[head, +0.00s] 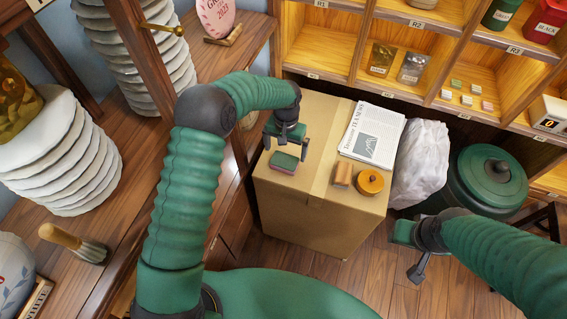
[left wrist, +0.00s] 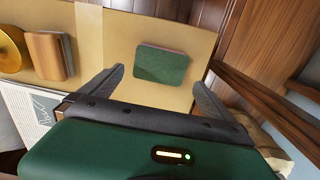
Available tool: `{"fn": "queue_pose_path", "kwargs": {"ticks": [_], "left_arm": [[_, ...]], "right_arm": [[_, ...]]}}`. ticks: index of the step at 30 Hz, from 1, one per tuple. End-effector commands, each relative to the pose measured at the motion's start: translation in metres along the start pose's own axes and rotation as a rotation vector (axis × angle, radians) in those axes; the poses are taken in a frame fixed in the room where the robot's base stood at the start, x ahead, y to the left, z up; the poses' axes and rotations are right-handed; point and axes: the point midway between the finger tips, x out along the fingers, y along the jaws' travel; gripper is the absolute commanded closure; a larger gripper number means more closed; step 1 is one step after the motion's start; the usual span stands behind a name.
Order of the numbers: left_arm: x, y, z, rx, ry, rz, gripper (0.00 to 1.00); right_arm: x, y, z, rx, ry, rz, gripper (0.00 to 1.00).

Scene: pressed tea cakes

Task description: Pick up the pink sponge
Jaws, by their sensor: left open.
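The pink sponge (head: 284,162) lies flat on the left part of a cardboard box top (head: 318,130). Its upper face is green, and a thin pink edge shows below. In the left wrist view, the sponge (left wrist: 162,66) lies beyond and between the open fingers, with the pink showing along its far edge. My left gripper (head: 286,146) is open and empty just above and behind the sponge; its fingers also show in the left wrist view (left wrist: 157,78). My right gripper (head: 412,252) is low at the right, away from the box; its jaw opening is unclear.
Shelves (head: 420,45) rise behind; a wooden counter (head: 140,160) is at left.

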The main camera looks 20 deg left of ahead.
Motion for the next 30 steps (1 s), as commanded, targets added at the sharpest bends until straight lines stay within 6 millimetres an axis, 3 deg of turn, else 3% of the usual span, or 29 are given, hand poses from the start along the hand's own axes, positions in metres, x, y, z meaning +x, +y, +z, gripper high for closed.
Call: {"fn": "queue_pose_path", "kwargs": {"ticks": [5, 11, 18, 30], "left_arm": [[0.017, -0.004, 0.004, -0.001, 0.000, 0.005, 0.00], [0.054, -0.004, 0.008, 0.000, 0.000, 0.009, 0.00], [0.057, -0.004, 0.007, 0.000, 0.003, 0.008, 0.01], [0.056, -0.004, 0.007, 0.000, 0.003, 0.007, 0.54]], "right_arm": [[0.002, 0.000, 0.001, 0.000, 0.000, 0.000, 0.64], [0.006, 0.000, 0.002, 0.000, 0.000, 0.000, 0.64], [0.006, 0.000, 0.001, 0.000, 0.000, 0.000, 0.64], [0.006, 0.000, 0.001, 0.000, 0.000, 0.000, 0.64]]}}
